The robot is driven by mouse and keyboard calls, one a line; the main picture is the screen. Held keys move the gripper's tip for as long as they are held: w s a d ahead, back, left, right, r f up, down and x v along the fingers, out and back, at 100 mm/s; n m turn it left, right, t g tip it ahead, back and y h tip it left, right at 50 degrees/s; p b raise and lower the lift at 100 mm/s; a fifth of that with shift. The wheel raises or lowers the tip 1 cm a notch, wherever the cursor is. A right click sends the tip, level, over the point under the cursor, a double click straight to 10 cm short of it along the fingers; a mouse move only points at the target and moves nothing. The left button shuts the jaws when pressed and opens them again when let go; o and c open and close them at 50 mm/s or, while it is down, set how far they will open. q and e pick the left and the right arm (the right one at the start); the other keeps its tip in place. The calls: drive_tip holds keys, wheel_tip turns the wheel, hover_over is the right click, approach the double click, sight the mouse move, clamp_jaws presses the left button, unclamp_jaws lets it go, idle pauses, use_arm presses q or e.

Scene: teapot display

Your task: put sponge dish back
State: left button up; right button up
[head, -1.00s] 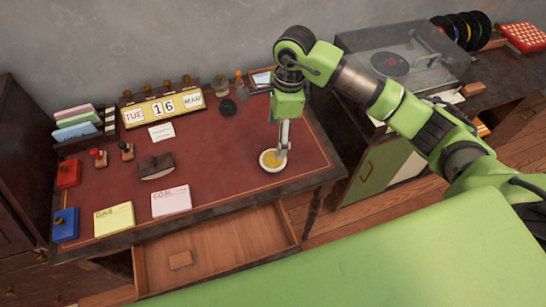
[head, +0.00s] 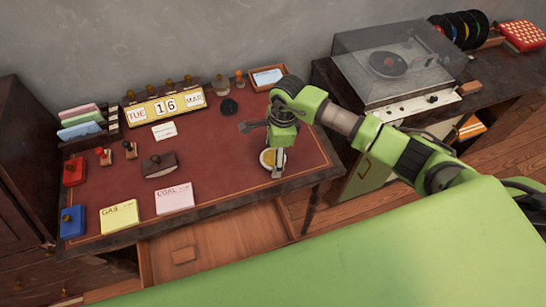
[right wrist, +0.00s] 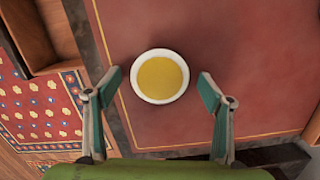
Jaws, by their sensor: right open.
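The sponge dish (head: 267,158) is a small round white dish with a yellow sponge in it. It sits on the red desk top near the right front edge. In the right wrist view the dish (right wrist: 160,76) lies between and just beyond the two fingertips, with a gap on each side. My right gripper (head: 277,163) is open and empty, pointing down beside the dish and partly covering it in the head view; its spread fingers show in the right wrist view (right wrist: 162,84). My left gripper is not in view.
The desk (head: 225,135) holds a calendar (head: 166,107), a brown blotter (head: 159,164), stamps and paper pads toward the left. A wooden tray (head: 268,77) stands at the back right. An open drawer (head: 220,248) juts out below the front edge. A record player (head: 395,65) stands at right.

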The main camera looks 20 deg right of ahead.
drive_tip(key=c, duration=1.4)
drive_tip(key=shift+c, duration=0.5)
drive_tip(key=shift+r, duration=0.1)
